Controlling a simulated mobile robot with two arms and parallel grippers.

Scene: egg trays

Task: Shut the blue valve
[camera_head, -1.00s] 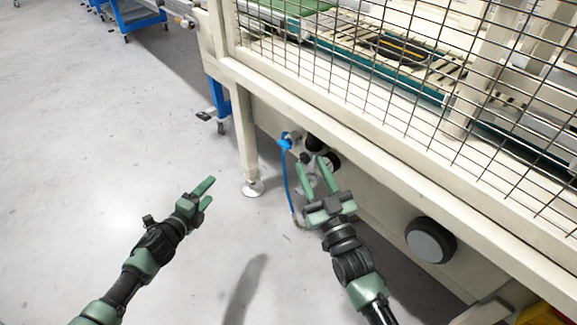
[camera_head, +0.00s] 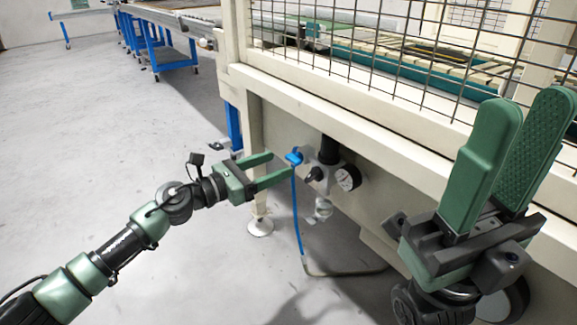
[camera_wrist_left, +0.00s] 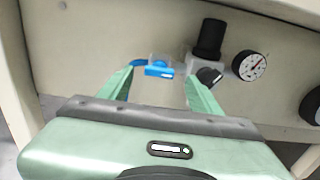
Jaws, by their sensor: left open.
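The blue valve (camera_head: 294,157) sits on the machine's lower side panel, with a blue hose hanging from it. It also shows in the left wrist view (camera_wrist_left: 158,70), where it lies between the two fingertips but beyond them. My left gripper (camera_head: 280,166) is open, with its fingers pointing at the valve from the left. Its green fingers also show in the left wrist view (camera_wrist_left: 158,77); nothing is held between them. Whether a fingertip touches the valve I cannot tell. My right gripper (camera_head: 528,108) is large in the head view, raised at the right, open and empty.
A pressure gauge (camera_head: 348,177) and a black regulator knob (camera_head: 328,150) sit right of the valve. The blue hose (camera_head: 297,210) runs down to the floor. A machine leg (camera_head: 258,205) stands below the left gripper. A wire mesh guard (camera_head: 400,50) rises above.

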